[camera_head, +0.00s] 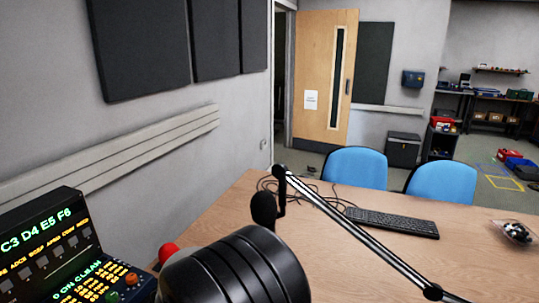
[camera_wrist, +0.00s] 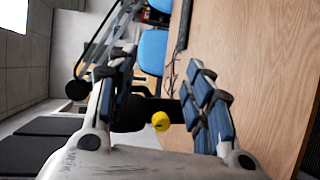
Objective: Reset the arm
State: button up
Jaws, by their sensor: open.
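My gripper (camera_wrist: 158,72) shows in the wrist view with its two blue-padded fingers spread wide. Nothing is held between the fingertips. A small yellow knob-like thing (camera_wrist: 160,121) and a dark rounded shape show between the fingers, farther back; I cannot tell what they belong to. In the head view I cannot make out the gripper. Thin dark cables (camera_head: 325,191) lie loosely on the wooden table (camera_head: 335,262) near its far left part.
A jointed boom arm (camera_head: 355,232) with a black microphone-like end (camera_head: 263,207) crosses above the table. A keyboard (camera_head: 392,222) and a clear dish (camera_head: 515,232) lie right. A control panel (camera_head: 45,240) stands at lower left. Blue chairs (camera_head: 355,167) stand behind the table.

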jog(key=s+d+r+m+g+y, duration=0.2)
jog(key=s+d+r+m+g, duration=0.15)
jog(key=s+d, duration=0.5)
jog(key=s+d+r+m+g+y, duration=0.1)
jog(key=s+d+r+m+g, duration=0.1)
jog(key=s+d+g, duration=0.5)
jog(key=s+m+t+y, duration=0.3)
jog(key=s+y, duration=0.5)
jog(key=s, duration=0.7)
jog(key=shift+s+a+r+t, duration=0.15)
jog(key=shift+s+r+t, duration=0.15)
jog(key=shift+t, duration=0.35)
